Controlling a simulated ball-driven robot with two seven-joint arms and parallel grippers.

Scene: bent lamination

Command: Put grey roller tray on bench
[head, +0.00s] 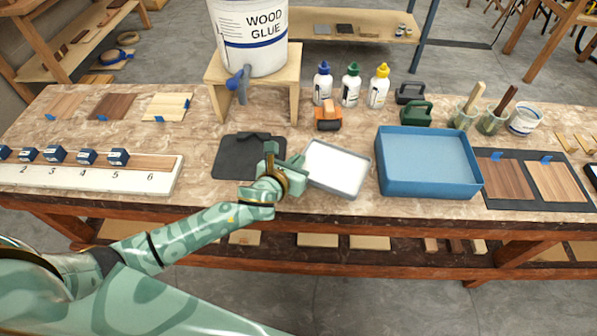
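The grey roller tray (338,168) is a small shallow tray with a pale inside. It is at the middle of the bench (225,190), turned slightly, between a black mat and a larger blue tray. I cannot tell whether it rests on the bench top or is just above it. My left gripper (297,166) is at the tray's left edge and appears to touch it. Its fingertips are too small and partly hidden to show whether they are closed on the rim. My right gripper is not in view.
The blue tray (428,163) stands close to the right. The black mat (236,157) lies to the left, partly behind my gripper. Glue bottles (350,87), an orange-black block (328,118) and a wooden stand (285,100) with a glue bucket (250,38) are behind.

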